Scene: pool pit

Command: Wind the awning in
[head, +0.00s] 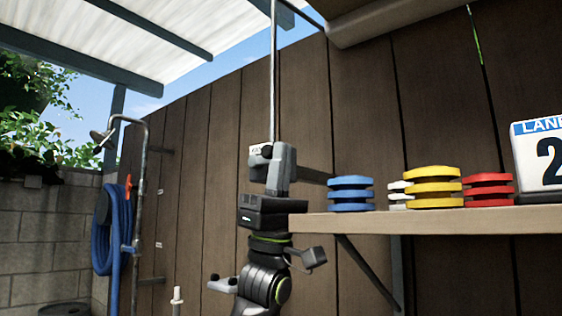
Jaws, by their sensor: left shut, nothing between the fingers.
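The awning's pale canopy (110,35) with dark bars stretches across the top left. Its beige roller housing (385,18) sits at the top of the wooden wall. A thin grey rod (273,75) hangs from above, and its lower part is hidden behind my gripper and arm. My left gripper (272,160) points up at the lower visible end of the rod, shut and empty. I cannot tell whether it touches the rod. A small grey piece with a pale knob (220,284) shows left of my arm; I cannot tell whether it belongs to the rod. My right gripper is out of view.
A wooden shelf (440,221) juts in close right of my left arm. It bears blue discs (351,193), yellow discs (433,187), red discs (488,190) and a number sign (543,155). A blue hose (108,240) hangs by a shower pipe at left.

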